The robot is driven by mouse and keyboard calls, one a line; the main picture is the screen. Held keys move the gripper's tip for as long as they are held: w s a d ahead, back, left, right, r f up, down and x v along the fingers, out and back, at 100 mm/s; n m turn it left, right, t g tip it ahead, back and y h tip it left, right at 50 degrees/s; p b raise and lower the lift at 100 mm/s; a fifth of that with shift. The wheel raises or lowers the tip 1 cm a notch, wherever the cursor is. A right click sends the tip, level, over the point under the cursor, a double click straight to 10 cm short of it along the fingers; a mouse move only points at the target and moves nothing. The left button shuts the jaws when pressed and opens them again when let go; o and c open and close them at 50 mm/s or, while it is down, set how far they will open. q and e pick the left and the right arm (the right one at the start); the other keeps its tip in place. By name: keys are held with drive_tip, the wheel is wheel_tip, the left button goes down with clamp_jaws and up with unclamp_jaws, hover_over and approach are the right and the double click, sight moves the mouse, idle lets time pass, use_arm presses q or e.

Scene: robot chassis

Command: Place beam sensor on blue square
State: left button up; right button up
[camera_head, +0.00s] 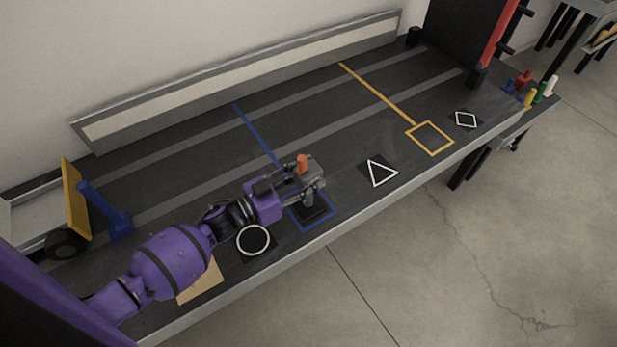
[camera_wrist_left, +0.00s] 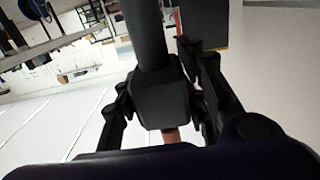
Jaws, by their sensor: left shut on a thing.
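The beam sensor has a black body (camera_head: 314,211) and an orange top (camera_head: 302,161). My left gripper (camera_head: 310,181) is shut on it, and it stands about upright between the fingers. Its black lower end shows inside the outline of the blue square (camera_head: 331,223); I cannot tell whether it touches the surface. In the left wrist view the sensor's black body (camera_wrist_left: 160,95) fills the space between the fingers, with an orange bit (camera_wrist_left: 171,135) below. The gripper and sensor hide part of the square's outline. My right gripper is not in view.
A white circle (camera_head: 253,240), white triangle (camera_head: 380,173), yellow square (camera_head: 429,138) and white diamond (camera_head: 466,119) mark the dark table. A blue part (camera_head: 108,212) stands at left. Small coloured pieces (camera_head: 538,90) stand at far right. The table's front edge is close to the blue square.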

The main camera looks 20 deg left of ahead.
use_arm(q)
drive_tip(key=shift+r, duration=0.1)
drive_tip(key=o, duration=1.4)
drive_tip(key=shift+f, duration=0.2)
drive_tip(key=shift+r, duration=0.25)
drive_tip(key=v, duration=1.2)
drive_tip(key=shift+b, duration=0.45)
drive_tip(key=shift+f, duration=0.1)
